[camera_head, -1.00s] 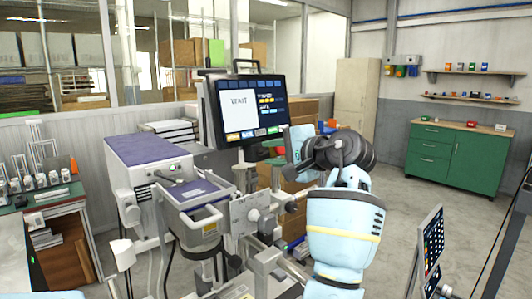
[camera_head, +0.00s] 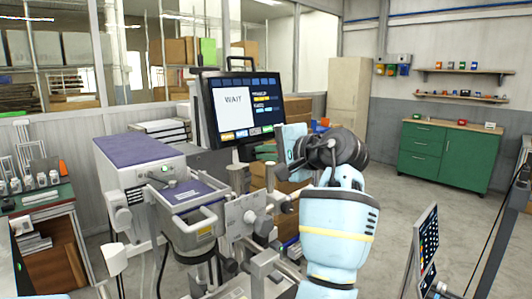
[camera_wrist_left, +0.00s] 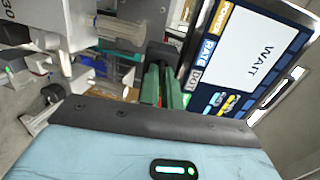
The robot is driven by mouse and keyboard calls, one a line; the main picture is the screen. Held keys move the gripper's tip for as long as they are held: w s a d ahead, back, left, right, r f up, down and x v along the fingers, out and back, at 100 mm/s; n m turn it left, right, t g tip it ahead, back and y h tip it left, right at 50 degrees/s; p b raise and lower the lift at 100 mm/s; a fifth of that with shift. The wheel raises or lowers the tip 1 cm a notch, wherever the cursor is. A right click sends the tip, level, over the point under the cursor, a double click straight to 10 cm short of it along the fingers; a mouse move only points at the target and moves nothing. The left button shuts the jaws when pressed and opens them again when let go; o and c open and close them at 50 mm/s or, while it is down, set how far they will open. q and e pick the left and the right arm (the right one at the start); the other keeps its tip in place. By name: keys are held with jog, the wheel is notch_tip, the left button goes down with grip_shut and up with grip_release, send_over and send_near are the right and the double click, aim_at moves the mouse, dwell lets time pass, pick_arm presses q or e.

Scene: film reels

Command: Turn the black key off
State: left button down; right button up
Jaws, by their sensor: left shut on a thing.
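My left gripper (camera_head: 262,153) reaches in just below the right part of the monitor (camera_head: 243,107), with its green fingers pointing left. In the left wrist view the green fingers (camera_wrist_left: 161,85) are close together, shut at a dark piece (camera_wrist_left: 160,53) beside the monitor's edge. I take this dark piece to be the black key, but its shape and turned position are hidden by the fingers. The monitor reads WAIT. My right gripper is in neither current view.
A machine with a purple top (camera_head: 139,147) and metal fittings stands left of my arm. A tablet-like panel (camera_head: 425,250) is at the lower right. A green cabinet (camera_head: 445,152) stands at the back right. The floor before it is clear.

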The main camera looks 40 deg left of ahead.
pick_arm(q)
jog(key=shift+n, duration=0.3)
pick_arm(e)
jog(key=shift+w+r, duration=0.1)
jog(key=shift+r, duration=0.05)
pick_arm(q)
jog(key=shift+s+r+n+t+h, duration=0.1)
jog(key=shift+n+t+h, duration=0.1)
jog(key=shift+n, duration=4)
jog(key=shift+s+r+n+t+h, duration=0.1)
jog(key=shift+n+t, duration=0.1)
jog(key=shift+n, duration=4)
pick_arm(e)
jog(key=shift+s+f, duration=0.25)
jog(key=shift+f, duration=0.1)
jog(key=shift+a, duration=0.1)
pick_arm(q)
jog(key=c, duration=1.6)
grip_release()
jog(key=shift+a, duration=0.15)
pick_arm(e)
jog(key=shift+a, duration=0.1)
